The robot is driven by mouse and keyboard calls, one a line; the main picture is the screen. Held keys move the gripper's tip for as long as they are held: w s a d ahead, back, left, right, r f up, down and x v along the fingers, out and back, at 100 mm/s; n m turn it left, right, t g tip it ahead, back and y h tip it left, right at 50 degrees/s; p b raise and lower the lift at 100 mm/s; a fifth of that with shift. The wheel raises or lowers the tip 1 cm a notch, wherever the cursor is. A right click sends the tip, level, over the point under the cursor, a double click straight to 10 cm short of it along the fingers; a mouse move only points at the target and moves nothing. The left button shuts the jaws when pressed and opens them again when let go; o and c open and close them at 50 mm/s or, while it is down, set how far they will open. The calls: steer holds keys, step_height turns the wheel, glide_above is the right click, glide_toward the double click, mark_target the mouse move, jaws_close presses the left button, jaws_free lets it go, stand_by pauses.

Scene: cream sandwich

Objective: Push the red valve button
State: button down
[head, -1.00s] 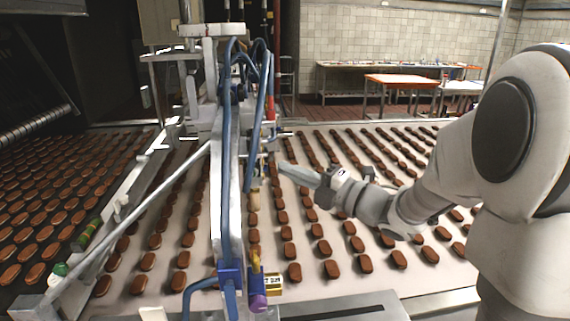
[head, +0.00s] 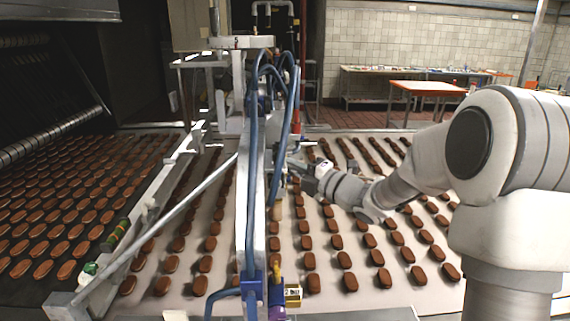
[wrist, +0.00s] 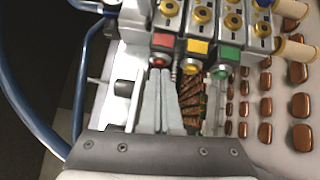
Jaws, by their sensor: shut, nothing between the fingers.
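The red valve button (wrist: 162,41) shows in the wrist view at upper centre, on the front of a valve block with a round red part just below it. Yellow (wrist: 196,48) and green (wrist: 230,54) buttons sit to its right in the same row. My gripper (wrist: 160,75) is shut and empty, its fingertips just below the red button. I cannot tell whether they touch it. In the head view my gripper (head: 293,162) reaches in from the right to the blue-hosed frame. The red button cannot be made out there.
Blue hoses (head: 252,130) and a metal frame stand close to the gripper's left. They also show at left in the wrist view (wrist: 35,115). Brown biscuits in rows cover the pale conveyor (head: 400,300). An orange table (head: 428,88) stands far behind.

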steer(key=shift+w+d+r+b, duration=0.1)
steer(key=shift+w+r+b, duration=0.2)
steer(key=shift+w+b, duration=0.55)
stand_by(0.6)
